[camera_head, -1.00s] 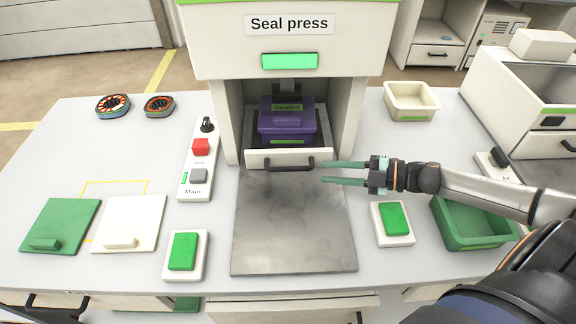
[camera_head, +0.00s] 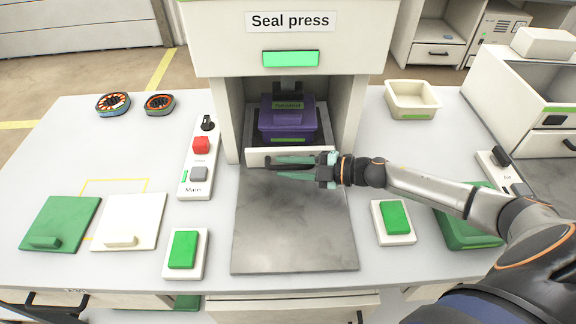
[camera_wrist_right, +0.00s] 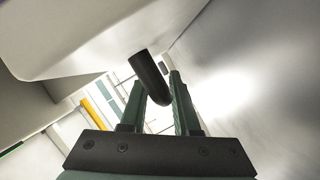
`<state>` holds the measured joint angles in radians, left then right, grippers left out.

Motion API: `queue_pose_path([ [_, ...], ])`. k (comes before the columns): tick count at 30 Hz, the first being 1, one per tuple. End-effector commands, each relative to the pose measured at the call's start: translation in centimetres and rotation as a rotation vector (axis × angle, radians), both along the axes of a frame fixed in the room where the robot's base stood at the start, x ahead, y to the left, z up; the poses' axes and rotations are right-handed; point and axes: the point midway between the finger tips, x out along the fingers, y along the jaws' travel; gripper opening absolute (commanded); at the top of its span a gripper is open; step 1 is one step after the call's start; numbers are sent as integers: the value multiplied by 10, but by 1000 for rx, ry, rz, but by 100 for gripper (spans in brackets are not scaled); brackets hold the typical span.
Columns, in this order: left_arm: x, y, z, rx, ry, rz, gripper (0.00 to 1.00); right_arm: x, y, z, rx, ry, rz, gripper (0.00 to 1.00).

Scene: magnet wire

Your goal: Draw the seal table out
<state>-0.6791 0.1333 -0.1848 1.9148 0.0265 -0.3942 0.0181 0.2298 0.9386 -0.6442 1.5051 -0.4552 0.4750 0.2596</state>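The seal table (camera_head: 256,158) is a pale drawer-like tray in the seal press (camera_head: 235,120), its front panel at the press opening. A purple box (camera_head: 287,127) with a lid marked "Sealed" sits on it. My right gripper (camera_head: 281,167) reaches in from the right at the front panel. In the right wrist view its fingers (camera_wrist_right: 156,95) are open, one on each side of the black handle (camera_wrist_right: 147,74), with some gap visible. In the head view the fingers mostly hide the handle. My left gripper is not in view.
A bare metal plate (camera_head: 295,225) lies before the press. A switch panel (camera_head: 186,187) stands left of it. Green buttons (camera_head: 183,250) (camera_head: 396,217) flank the plate. A green bin (camera_head: 455,228), partly behind my right arm, and a cream bin (camera_head: 412,100) are at the right.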

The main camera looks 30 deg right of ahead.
Motion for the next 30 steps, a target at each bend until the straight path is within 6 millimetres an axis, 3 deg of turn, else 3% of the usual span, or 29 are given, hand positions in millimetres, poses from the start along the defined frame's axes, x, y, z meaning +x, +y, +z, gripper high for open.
queue_pose_path([
  [6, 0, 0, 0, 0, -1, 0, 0, 0, 0, 0, 0, 0, 0, 30],
  [15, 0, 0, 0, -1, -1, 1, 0, 0, 0, 0, 0, 0, 0, 0],
  [30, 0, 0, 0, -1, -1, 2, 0, 0, 0, 0, -1, 1, 1, 0],
])
